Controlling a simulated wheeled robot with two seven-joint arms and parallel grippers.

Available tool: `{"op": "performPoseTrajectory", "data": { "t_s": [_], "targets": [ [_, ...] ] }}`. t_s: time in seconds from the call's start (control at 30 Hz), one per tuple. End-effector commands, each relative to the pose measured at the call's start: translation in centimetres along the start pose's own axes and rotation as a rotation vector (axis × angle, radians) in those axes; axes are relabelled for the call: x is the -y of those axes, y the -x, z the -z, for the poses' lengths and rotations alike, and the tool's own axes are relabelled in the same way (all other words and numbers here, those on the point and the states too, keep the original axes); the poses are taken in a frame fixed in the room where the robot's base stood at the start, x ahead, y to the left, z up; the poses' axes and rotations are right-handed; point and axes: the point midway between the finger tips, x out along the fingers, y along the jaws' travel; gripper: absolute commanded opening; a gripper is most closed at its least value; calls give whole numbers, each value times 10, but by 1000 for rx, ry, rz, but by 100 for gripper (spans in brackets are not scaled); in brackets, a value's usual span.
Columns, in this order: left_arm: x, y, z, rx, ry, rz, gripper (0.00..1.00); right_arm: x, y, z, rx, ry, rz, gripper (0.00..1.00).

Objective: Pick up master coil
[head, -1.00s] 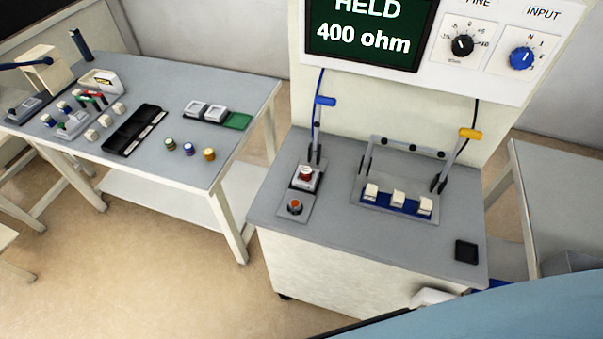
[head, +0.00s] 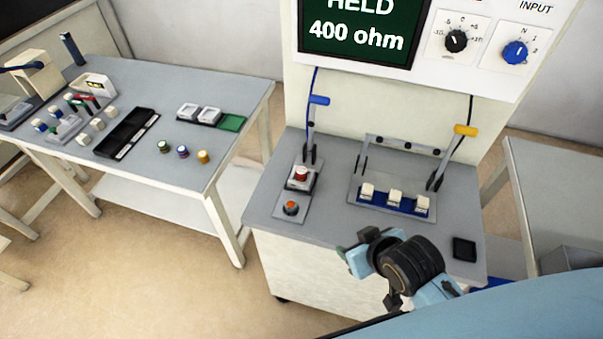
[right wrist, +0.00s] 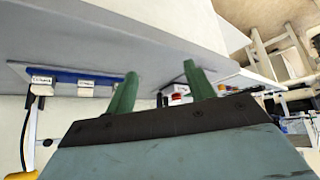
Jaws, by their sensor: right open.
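A small red-topped coil (head: 301,174) stands in the grey holder at the left of the machine's bench top, below the blue-handled lever. No readable label shows which piece is the master coil. Three white blocks (head: 395,198) stand in a blue strip to its right. My right gripper (head: 350,248) is over the bench's front edge, apart from the holder and the blocks. In the right wrist view its two green fingers (right wrist: 160,88) are spread with nothing gripped between them. The red-topped piece (right wrist: 177,97) shows small beyond them. My left gripper is out of view.
An orange button (head: 291,208) sits in front of the red-topped coil. A yellow-handled lever (head: 465,131) rises behind the white blocks. A black pad (head: 464,249) lies at the right. The left table (head: 215,160) holds several coils, blocks and trays.

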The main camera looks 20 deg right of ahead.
Motion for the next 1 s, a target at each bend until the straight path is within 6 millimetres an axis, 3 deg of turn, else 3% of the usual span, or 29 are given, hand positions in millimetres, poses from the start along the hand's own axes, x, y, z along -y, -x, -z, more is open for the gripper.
{"op": "performPoseTrajectory", "data": {
  "t_s": [0.4, 0.67, 1.0],
  "targets": [
    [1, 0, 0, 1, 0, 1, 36, 0, -37, 81, -423, 1, 38, 54],
    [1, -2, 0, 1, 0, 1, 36, 1, -46, 107, -550, 2, 64, 54],
    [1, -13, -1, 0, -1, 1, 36, 5, -98, 138, -551, 1, 64, 54]
  ]
}}
